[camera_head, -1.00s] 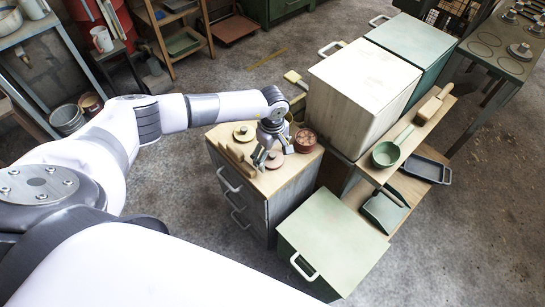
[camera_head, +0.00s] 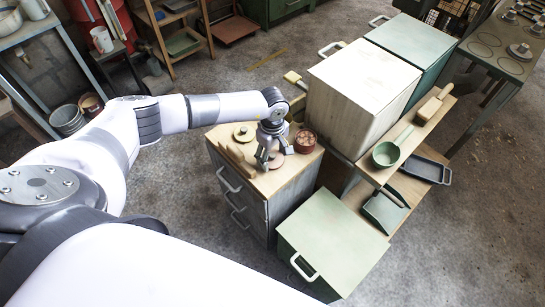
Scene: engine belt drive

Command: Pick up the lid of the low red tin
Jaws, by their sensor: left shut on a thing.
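The low red tin (camera_head: 305,142) stands without its lid near the right back corner of the cabinet top, with small pale brown contents showing inside. A round reddish lid (camera_head: 275,161) is just left of it, partly hidden beneath my left gripper. My left gripper (camera_head: 273,160) points down and is shut on the lid, apparently at its knob, which the fingers hide. I cannot tell whether the lid is clear of the cabinet top. My right gripper is not in view.
The wooden cabinet top (camera_head: 291,178) also holds a round olive lid or tin (camera_head: 244,133) and a wooden block piece (camera_head: 236,157) at left. A tall cream box (camera_head: 362,85) stands close on the right. A green box (camera_head: 333,240) is in front.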

